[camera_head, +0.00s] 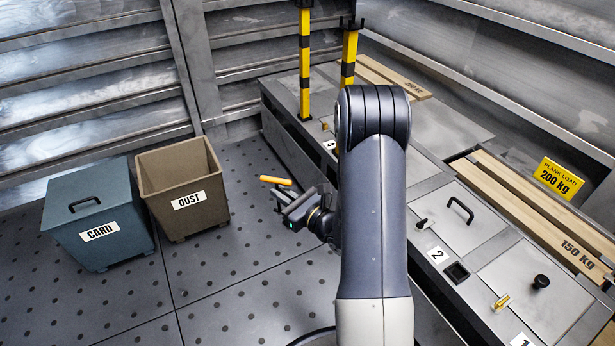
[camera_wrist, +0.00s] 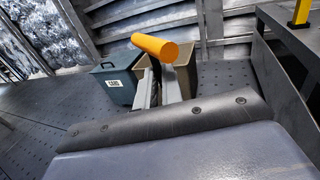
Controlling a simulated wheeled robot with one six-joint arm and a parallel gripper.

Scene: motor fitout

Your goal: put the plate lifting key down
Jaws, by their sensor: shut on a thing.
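The plate lifting key appears as a yellow-orange bar (camera_head: 276,181) at the tip of my gripper (camera_head: 284,194). In the wrist view its thick round handle (camera_wrist: 155,46) lies crosswise beyond the fingers, with a dark part below it between them. My gripper (camera_wrist: 157,92) is shut on the key and holds it in the air, in front of and to the right of the DUST bin in the head view. The key's lower end is mostly hidden by the fingers.
A blue-grey lidded CARD bin (camera_head: 98,215) and an open brown DUST bin (camera_head: 183,195) stand at left. A long metal bench (camera_head: 478,235) at right bears planks (camera_head: 545,207), a plate with a black handle, knobs and yellow-black posts (camera_head: 304,60). Dotted floor (camera_head: 245,270) is clear.

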